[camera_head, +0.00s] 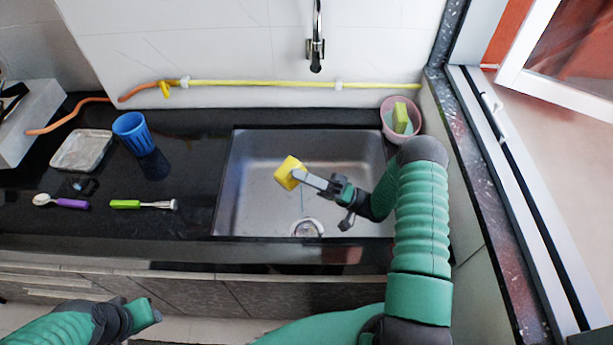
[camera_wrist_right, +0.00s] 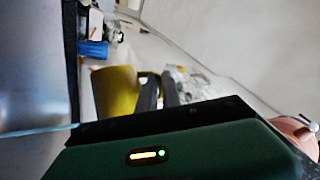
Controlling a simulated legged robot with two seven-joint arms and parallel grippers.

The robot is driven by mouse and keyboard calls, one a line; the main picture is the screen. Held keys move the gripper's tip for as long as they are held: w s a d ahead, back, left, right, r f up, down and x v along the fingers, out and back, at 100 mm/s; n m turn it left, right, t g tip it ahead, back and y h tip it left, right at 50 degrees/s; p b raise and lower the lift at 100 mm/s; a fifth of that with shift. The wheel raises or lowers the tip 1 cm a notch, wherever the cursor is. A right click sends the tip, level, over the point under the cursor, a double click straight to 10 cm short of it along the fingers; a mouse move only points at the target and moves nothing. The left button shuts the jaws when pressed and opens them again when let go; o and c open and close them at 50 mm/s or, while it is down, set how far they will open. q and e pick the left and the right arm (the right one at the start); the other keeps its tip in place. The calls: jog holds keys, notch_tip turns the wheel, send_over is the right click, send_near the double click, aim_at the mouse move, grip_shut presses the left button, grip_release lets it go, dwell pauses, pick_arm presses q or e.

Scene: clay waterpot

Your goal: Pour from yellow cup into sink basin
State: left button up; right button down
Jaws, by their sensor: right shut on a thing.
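The yellow cup (camera_head: 289,172) is tilted in the air over the steel sink basin (camera_head: 262,205). My right gripper (camera_head: 308,180) is shut on it, and the fingers close at the cup's handle side in the right wrist view (camera_wrist_right: 158,92), where the yellow cup (camera_wrist_right: 115,92) also shows. A thin pale blue line, seemingly a stream of liquid, drops from the cup toward the basin near the drain (camera_head: 307,228). The inside of the cup is hidden.
A blue cup (camera_head: 132,132), a tray (camera_head: 82,150), a purple-handled spoon (camera_head: 62,202) and a green-handled brush (camera_head: 143,204) lie left of the sink. A pink bowl with sponges (camera_head: 391,127) stands at the back right. The faucet (camera_head: 316,50) hangs above.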

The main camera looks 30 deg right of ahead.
jog(key=shift+d, duration=0.1)
jog(key=shift+w+d+r+m+t, duration=0.1)
jog(key=shift+d+r+m+t, duration=0.1)
jog(key=shift+m+t, duration=0.4)
